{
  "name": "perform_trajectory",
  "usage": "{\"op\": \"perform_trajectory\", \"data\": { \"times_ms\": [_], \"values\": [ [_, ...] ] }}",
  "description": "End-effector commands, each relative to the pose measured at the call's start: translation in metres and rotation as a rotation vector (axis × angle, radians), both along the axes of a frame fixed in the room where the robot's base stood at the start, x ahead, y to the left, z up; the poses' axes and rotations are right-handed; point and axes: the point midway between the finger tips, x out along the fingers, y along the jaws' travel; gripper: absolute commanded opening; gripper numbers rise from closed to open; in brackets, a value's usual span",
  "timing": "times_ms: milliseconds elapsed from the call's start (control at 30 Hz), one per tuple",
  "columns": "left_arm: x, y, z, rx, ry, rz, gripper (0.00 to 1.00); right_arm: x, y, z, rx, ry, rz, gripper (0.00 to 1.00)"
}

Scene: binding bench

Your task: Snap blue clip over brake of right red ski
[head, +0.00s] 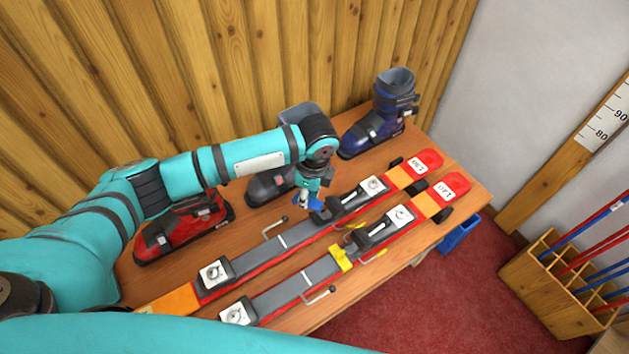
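Two red skis lie side by side on the bench, tips toward the upper right. The left ski (316,236) is the farther one; the right ski (290,291) is nearer the bench's front edge. Both have grey bindings and thin brake arms at the sides. A yellow clip (342,257) sits across the right ski near its middle. My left gripper (308,201) is over the far edge of the left ski and appears shut on a small blue clip (315,204). Its fingers are small and partly hidden. My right gripper is not in view.
A red boot (184,232), a grey boot (268,187) and a dark blue boot (379,122) stand along the wall behind the skis. A blue bin (458,235) is at the bench's front right. A wooden pole rack (560,290) stands at far right.

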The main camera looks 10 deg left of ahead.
Motion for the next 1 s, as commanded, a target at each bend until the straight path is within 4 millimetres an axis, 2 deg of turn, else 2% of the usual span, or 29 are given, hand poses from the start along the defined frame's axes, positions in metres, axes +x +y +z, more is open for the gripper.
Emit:
{"op": "perform_trajectory", "data": {
  "times_ms": [33, 100, 300, 400, 667, 1000],
  "values": [
    [0.001, -0.004, 0.006, -0.001, 0.005, -0.093, 0.00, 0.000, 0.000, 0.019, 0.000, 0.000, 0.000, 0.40],
    [0.004, -0.008, 0.003, -0.002, 0.004, -0.223, 0.00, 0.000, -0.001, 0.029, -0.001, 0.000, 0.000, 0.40],
    [0.008, -0.014, -0.005, -0.003, 0.000, -0.498, 0.00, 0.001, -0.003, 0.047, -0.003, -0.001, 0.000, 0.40],
    [0.009, -0.016, -0.008, -0.003, 0.000, -0.568, 0.00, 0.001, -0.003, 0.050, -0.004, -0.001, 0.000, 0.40],
    [0.009, -0.016, -0.018, -0.002, -0.002, -0.606, 0.00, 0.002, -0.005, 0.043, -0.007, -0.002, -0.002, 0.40],
    [0.009, -0.016, -0.047, -0.002, -0.001, -0.604, 0.00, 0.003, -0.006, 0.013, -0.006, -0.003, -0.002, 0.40]
  ]
}}
